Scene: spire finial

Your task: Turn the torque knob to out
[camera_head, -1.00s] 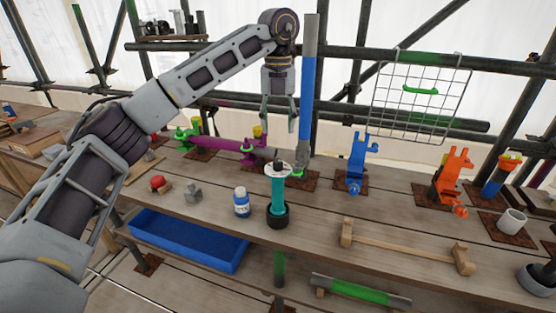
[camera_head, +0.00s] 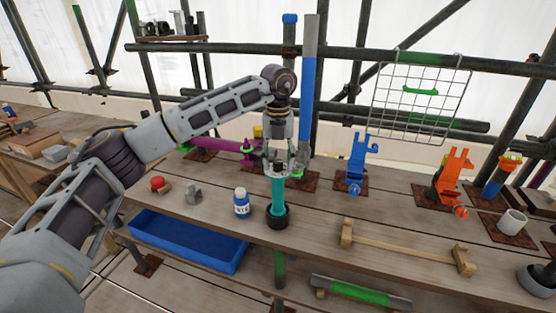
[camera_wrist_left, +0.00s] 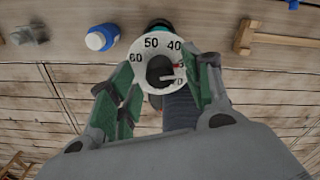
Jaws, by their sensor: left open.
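The torque knob is the dark centre of a white dial on top of a teal upright tool (camera_head: 278,190), which stands in a black round base on the bench. In the left wrist view the white dial (camera_wrist_left: 139,72) shows printed numbers, including 60, 50 and 40, and a red mark at its right side. My left gripper (camera_head: 283,162) points down over the tool's top. In the left wrist view its two green-padded fingers (camera_wrist_left: 163,80) are open, one on each side of the dial. I cannot tell whether they touch it. My right gripper is not in view.
A blue upright pole (camera_head: 307,100) rises close behind my gripper. A blue bracket (camera_head: 356,165) and a wooden bar (camera_head: 400,248) are to the right. A blue tray (camera_head: 185,243) is at the lower left.

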